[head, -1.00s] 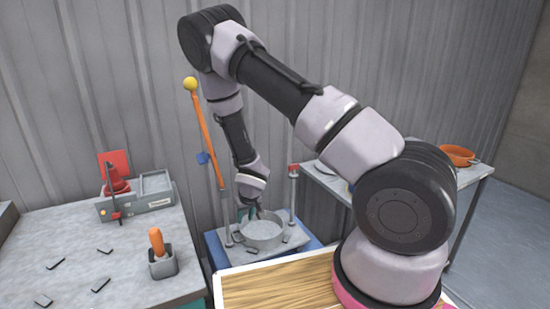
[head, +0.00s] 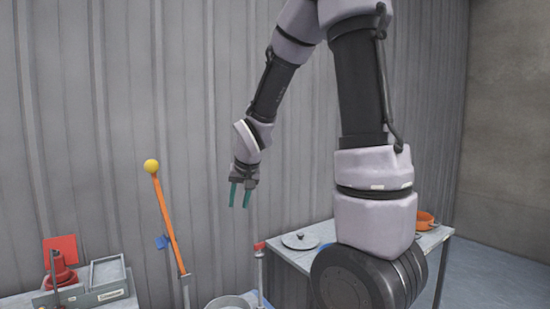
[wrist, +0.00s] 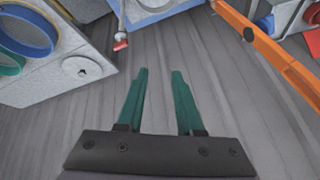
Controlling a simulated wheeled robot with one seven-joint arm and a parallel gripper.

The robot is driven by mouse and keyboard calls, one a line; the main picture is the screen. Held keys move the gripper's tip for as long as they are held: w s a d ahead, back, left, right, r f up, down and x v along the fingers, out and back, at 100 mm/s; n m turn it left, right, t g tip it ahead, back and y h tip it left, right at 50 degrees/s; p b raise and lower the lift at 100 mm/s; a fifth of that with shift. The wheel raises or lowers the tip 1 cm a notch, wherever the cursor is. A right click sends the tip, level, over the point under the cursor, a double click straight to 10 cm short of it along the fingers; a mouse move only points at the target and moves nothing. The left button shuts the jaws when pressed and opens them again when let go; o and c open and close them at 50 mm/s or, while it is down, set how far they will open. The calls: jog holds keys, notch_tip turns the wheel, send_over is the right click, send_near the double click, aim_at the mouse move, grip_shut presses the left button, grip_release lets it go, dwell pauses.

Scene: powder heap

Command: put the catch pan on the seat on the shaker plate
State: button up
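The round grey metal catch pan (head: 230,302) shows only as a rim at the bottom edge of the head view, between two posts. The shaker plate and its seat under it are cut off, so I cannot tell how the pan sits now. My gripper (head: 240,196) is high above the pan, well apart from it, with its teal fingers pointing down. In the wrist view my gripper (wrist: 160,72) has its fingers apart, with nothing between them.
An orange lever (head: 168,225) with a yellow ball rises left of the pan. A red-topped post (head: 260,250) stands on its right. A side table (head: 285,255) holds a lid (head: 300,241) and an orange pan (head: 424,220). A grey box (head: 108,275) is at left.

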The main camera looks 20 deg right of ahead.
jog(key=s+d+r, duration=0.1)
jog(key=s+r, duration=0.6)
jog(key=s, duration=0.3)
jog(key=s+d+r+m+t+y, duration=0.1)
jog(key=s+r, duration=0.7)
jog(key=s, duration=0.3)
jog(key=shift+d+r, duration=0.25)
jog(key=shift+r, duration=0.05)
